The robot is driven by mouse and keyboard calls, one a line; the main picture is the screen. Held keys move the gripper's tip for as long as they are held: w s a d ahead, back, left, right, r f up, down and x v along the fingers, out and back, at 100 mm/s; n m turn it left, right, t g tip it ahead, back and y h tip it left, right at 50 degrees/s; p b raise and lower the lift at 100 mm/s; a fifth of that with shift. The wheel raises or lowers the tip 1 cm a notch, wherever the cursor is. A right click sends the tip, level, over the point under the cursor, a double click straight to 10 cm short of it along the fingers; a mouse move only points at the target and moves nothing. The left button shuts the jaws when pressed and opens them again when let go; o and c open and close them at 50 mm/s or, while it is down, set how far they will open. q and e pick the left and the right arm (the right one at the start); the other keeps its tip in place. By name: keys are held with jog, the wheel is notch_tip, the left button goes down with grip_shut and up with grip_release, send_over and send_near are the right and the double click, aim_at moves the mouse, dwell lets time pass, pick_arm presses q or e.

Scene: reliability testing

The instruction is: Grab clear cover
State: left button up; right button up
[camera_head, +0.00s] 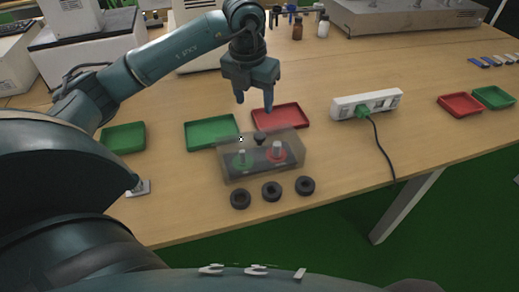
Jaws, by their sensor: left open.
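The clear cover (293,146) is a see-through box with a small dark knob (260,139) on top. It sits over a dark base with a green button (241,160) and a red button (277,151), near the middle of the table. My left gripper (254,104) points down, open and empty, with its two fingertips apart. In the picture it is above and behind the cover's knob, not touching it. My right gripper does not show.
Three black rings (271,191) lie in front of the cover. Green trays (211,131) and a red tray (281,117) lie behind it. A white power strip (367,103) with a green plug and black cable lies to the right. The wooden table's (345,180) front edge is close.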

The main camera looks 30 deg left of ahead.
aim_at(260, 135)
pick_arm(q)
jog(key=f, duration=0.3)
jog(key=w+f, duration=0.1)
jog(key=f, duration=0.3)
jog(key=f+p, duration=0.1)
jog(key=f, duration=0.3)
jog(key=shift+w+d+f, duration=0.1)
jog(key=shift+w+d, duration=0.05)
jog(key=shift+w, duration=0.25)
grip_shut()
